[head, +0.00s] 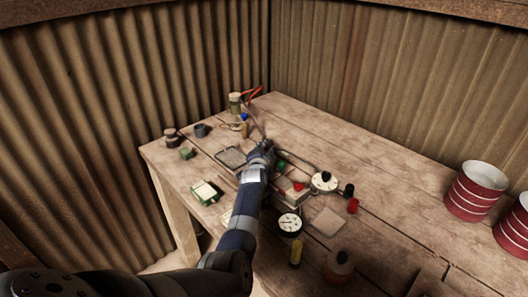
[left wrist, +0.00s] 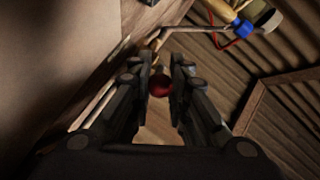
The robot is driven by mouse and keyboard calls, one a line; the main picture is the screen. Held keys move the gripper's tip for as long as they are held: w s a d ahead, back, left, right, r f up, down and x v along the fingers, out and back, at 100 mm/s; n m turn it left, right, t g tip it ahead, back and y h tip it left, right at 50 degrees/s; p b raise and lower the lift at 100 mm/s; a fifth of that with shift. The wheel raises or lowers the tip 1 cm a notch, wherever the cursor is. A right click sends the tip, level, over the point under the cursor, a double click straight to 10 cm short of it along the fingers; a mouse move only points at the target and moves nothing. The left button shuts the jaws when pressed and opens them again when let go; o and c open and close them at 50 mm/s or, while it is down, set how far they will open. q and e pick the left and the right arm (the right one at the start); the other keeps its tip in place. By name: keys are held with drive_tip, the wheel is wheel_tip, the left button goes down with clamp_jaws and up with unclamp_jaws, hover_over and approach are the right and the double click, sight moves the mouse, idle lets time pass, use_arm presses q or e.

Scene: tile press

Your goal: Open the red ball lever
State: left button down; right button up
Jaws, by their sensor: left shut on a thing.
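The red ball (left wrist: 160,86) sits between the fingers of my left gripper (left wrist: 159,78) in the left wrist view, and the fingers are shut on it. A thin light rod (left wrist: 158,40) shows just beyond the ball; I cannot tell whether it is the lever's stem. In the head view my left gripper (head: 266,147) is over the middle of the table, at the press area, and hides the ball. My right gripper is in neither view.
Red-striped cans (head: 476,190) stand at the right. Corrugated walls close off the back.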

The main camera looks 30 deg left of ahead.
use_arm(q)
drive_tip(key=shift+s+f, duration=0.1)
drive_tip(key=shift+f, duration=0.2)
